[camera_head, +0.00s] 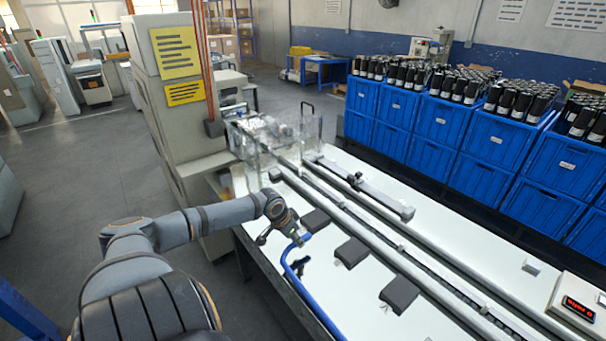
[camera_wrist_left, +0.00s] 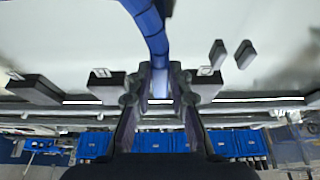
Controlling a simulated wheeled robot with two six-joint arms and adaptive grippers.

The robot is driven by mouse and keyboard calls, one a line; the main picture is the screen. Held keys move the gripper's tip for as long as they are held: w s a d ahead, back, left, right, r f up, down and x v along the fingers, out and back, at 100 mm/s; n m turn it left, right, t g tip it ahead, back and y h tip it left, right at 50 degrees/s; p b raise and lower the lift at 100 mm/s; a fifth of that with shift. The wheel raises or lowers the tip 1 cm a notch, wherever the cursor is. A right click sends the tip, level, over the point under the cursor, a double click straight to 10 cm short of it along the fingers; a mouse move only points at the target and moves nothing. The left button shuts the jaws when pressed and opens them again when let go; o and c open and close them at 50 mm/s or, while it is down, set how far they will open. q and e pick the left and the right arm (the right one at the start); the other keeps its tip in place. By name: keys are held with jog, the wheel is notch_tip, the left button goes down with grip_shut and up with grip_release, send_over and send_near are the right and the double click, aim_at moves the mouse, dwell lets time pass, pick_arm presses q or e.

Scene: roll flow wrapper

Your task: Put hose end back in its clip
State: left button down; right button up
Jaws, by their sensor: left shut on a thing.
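The blue hose (camera_head: 291,268) curves up from the front edge of the white conveyor table to my left gripper (camera_head: 291,236). In the left wrist view the hose (camera_wrist_left: 150,30) runs down from the top between the fingers of my left gripper (camera_wrist_left: 159,85), which is shut on its end. A small black two-pronged piece, which looks like the clip (camera_head: 299,266), stands on the table just below the gripper and beside the hose. Its two dark prongs (camera_wrist_left: 231,54) show right of the hose in the left wrist view. The hose end is apart from it. My right gripper is out of view.
Several dark pads (camera_head: 351,252) lie along the conveyor rail right of the gripper. A clear-walled box (camera_head: 262,135) and a tall cabinet (camera_head: 177,95) stand behind. Blue crates (camera_head: 435,120) line the far side. The white table (camera_head: 345,300) is bare around the clip.

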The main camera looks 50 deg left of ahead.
pick_arm(q)
jog(key=a, duration=0.6)
jog(key=a+b, duration=0.2)
jog(key=a, duration=0.3)
jog(key=shift+w+a+f+b, duration=0.1)
jog(key=shift+a+b, duration=0.15)
jog(key=shift+b, duration=0.05)
jog(key=shift+a, duration=0.15)
jog(key=shift+r+p, duration=0.25)
jog(key=shift+p, duration=0.25)
jog(key=shift+f, duration=0.15)
jog(key=shift+f, duration=0.15)
